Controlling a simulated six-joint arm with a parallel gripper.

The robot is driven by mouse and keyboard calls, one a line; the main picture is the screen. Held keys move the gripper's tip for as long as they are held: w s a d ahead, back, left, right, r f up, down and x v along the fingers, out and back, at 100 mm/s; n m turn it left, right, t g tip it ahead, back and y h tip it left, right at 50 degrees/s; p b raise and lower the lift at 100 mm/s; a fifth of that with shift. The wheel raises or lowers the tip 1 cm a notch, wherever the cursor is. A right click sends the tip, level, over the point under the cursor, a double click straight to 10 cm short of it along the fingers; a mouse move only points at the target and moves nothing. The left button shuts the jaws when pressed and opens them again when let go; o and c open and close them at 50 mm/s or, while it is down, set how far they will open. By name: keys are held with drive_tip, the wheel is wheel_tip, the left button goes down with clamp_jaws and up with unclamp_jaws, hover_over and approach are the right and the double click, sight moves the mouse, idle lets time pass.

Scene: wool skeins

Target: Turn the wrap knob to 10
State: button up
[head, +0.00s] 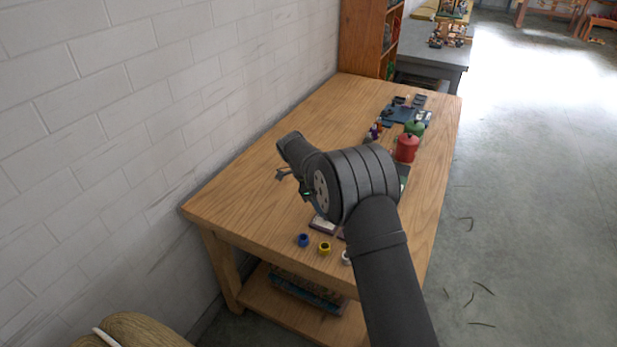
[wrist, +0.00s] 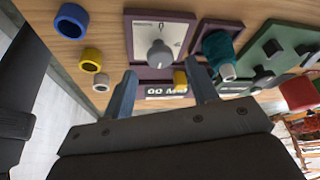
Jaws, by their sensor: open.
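In the wrist view a grey round knob (wrist: 160,54) sits on a pale dial plate (wrist: 143,30) in a dark purple frame. Small marks are printed on the plate; I cannot read the knob's setting. Below it is a dark display (wrist: 160,90) with white characters, partly cut off by my gripper. My gripper (wrist: 162,80) is open, its two grey fingers apart on either side of the display, with the knob beyond the fingertips and untouched. In the head view my arm hides most of the panel; a pale corner (head: 323,224) shows.
Blue (wrist: 70,20), yellow (wrist: 91,56) and white (wrist: 101,82) rings lie left of the panel. A teal skein (wrist: 218,48) and a green board (wrist: 268,55) with black parts are to the right. Red (head: 406,148) and green (head: 414,129) containers stand farther back. The table's left part (head: 240,200) is clear.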

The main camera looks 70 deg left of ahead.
drive_tip(key=v, duration=1.4)
drive_tip(key=shift+s, duration=0.1)
drive_tip(key=x, duration=1.7)
drive_tip(key=shift+f, duration=0.1)
